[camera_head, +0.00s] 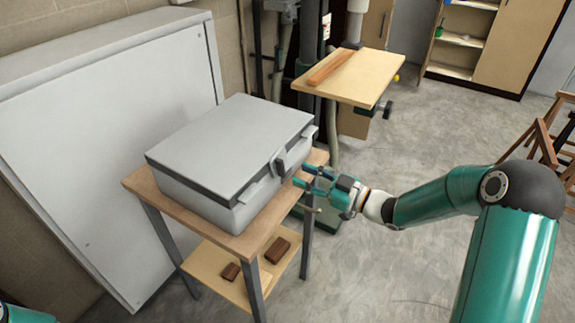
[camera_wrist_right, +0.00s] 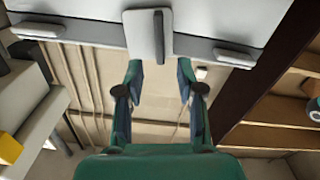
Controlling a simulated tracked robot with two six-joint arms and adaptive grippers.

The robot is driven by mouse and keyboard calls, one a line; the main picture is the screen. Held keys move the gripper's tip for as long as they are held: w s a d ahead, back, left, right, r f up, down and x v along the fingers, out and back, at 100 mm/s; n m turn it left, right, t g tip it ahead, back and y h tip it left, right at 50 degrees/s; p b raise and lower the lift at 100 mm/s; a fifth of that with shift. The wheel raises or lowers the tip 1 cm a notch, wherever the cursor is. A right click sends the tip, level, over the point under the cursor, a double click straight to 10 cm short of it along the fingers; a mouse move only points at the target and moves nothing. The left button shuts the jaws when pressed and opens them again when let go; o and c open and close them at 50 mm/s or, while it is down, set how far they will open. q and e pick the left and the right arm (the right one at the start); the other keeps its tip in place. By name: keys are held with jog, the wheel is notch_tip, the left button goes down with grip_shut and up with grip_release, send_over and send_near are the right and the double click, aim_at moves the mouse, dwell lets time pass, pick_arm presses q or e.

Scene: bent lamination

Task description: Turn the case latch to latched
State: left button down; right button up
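A grey case (camera_head: 225,135) with a dark seam below its lid lies closed on a wooden-topped stand. Its case latch (camera_head: 280,163), a light plate, sits mid-front between two light grey handles; in the right wrist view the latch (camera_wrist_right: 143,38) shows a dark upright strip at its right part. My right gripper (camera_head: 307,178) is just in front of the case front, pointing at the latch. In the right wrist view its fingers (camera_wrist_right: 160,70) are apart with nothing between them, and the latch lies just beyond the tips. My left gripper is out of view.
The stand's top (camera_head: 262,232) has a narrow free rim before the case. Brown blocks (camera_head: 278,250) lie on its lower shelf. A large white panel (camera_head: 110,150) leans at the left.

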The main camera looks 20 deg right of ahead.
aim_at(284, 168)
jog(key=shift+p+x, duration=0.5)
jog(key=shift+x, duration=2.25)
grip_shut()
